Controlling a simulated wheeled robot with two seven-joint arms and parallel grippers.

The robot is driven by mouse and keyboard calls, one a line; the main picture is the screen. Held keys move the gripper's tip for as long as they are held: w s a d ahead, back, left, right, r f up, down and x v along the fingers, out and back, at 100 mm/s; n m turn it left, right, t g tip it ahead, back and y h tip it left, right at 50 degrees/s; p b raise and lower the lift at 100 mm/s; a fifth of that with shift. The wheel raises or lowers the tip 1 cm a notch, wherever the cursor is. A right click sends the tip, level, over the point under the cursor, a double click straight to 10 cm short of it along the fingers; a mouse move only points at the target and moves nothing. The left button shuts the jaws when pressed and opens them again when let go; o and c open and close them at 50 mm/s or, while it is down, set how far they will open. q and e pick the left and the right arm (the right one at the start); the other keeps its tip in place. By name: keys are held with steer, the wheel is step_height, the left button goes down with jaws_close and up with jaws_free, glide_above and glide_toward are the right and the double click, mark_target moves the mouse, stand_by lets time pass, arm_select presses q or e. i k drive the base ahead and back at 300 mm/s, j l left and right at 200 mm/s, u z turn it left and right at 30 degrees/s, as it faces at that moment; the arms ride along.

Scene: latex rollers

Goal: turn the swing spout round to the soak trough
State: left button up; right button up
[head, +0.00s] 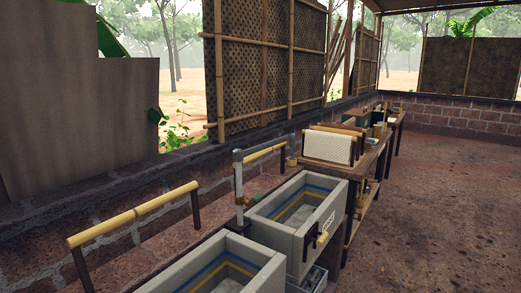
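A grey upright standpipe (239,192) with a light collar at its top stands at the left corner of the farther concrete trough (328,222). A bamboo length (265,152) runs right and back from beside the pipe top; I cannot tell whether it is the spout or a rail behind. The farther trough has blue and yellow bands inside, a pale label and a tap with a yellow handle (321,239) on its front. A nearer, similar trough (267,276) is cut off by the bottom edge. I cannot tell which is the soak trough. Neither gripper is in view.
A bamboo rail (130,215) on dark posts stands left of the nearer trough. A wooden table (338,168) with a white patterned sheet on a rack stands beyond the troughs. A low brick wall runs behind. The earth floor (430,210) at right is clear.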

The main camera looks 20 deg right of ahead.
mark_target(239, 154)
steer(key=i+l+u, duration=0.35)
steer(key=l, duration=0.25)
steer(key=i+l+u, duration=0.15)
steer(key=l, duration=0.2)
steer(key=i+l+u, duration=0.15)
steer(key=l, duration=0.2)
